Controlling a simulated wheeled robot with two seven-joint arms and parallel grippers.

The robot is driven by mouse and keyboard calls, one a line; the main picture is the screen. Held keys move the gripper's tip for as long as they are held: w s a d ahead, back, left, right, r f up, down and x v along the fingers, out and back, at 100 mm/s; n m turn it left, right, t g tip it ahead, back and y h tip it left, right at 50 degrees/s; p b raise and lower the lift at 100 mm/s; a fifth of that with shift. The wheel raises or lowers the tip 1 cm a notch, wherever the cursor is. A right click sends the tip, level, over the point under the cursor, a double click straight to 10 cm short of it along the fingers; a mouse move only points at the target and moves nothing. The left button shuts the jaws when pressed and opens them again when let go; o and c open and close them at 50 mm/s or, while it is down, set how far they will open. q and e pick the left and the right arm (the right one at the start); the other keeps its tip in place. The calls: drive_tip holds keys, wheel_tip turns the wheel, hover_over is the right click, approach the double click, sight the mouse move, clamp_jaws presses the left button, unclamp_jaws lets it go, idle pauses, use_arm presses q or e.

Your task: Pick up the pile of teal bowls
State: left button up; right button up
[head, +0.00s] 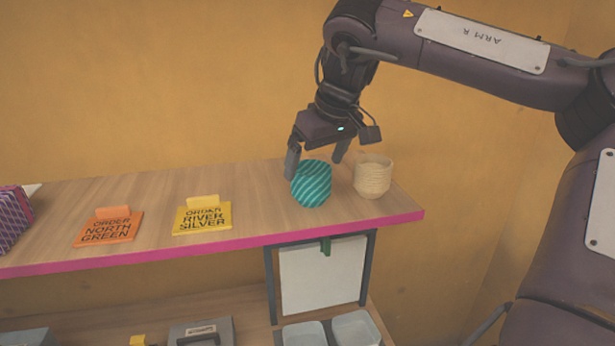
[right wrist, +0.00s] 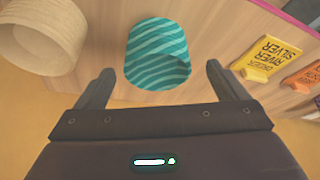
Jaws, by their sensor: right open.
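The pile of teal bowls (head: 311,184), striped with lighter wavy lines, stands on the wooden shelf top near its right end. It also shows in the right wrist view (right wrist: 158,56), at the top middle. My right gripper (head: 317,166) is open, coming down from above and behind the pile. In the right wrist view its two fingers (right wrist: 157,85) point toward the pile, one to each side, with gaps between them and the bowls. In the head view the finger on the left is close beside the pile. My left gripper is not in view.
A cream woven-looking pile of bowls (head: 373,177) stands close right of the teal pile. A yellow sign (head: 203,216) and an orange sign (head: 108,227) lie to the left. A purple patterned stack (head: 12,218) is at far left. The pink shelf edge (head: 220,244) runs along the front.

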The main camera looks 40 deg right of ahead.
sight(314, 169)
drive_tip(key=shift+a+f, duration=0.1)
drive_tip(key=shift+f, duration=0.25)
drive_tip(key=p+x, duration=0.2)
drive_tip(key=p, duration=0.1)
drive_tip(key=shift+w+d+f, duration=0.2)
drive_tip(key=shift+w, duration=0.1)
drive_tip(key=p+x, duration=0.1)
drive_tip(key=x, duration=0.1)
drive_tip(key=shift+w+d+f, duration=0.2)
drive_tip(key=shift+f, duration=0.1)
drive_tip(key=shift+w+f, duration=0.15)
drive_tip(key=shift+f, duration=0.25)
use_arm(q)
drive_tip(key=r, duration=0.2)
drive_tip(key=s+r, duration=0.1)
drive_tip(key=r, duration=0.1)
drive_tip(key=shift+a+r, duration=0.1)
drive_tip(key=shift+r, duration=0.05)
use_arm(e)
drive_tip(key=shift+a, duration=0.1)
drive_tip(key=shift+c, duration=0.2)
drive_tip(key=c, duration=1.1)
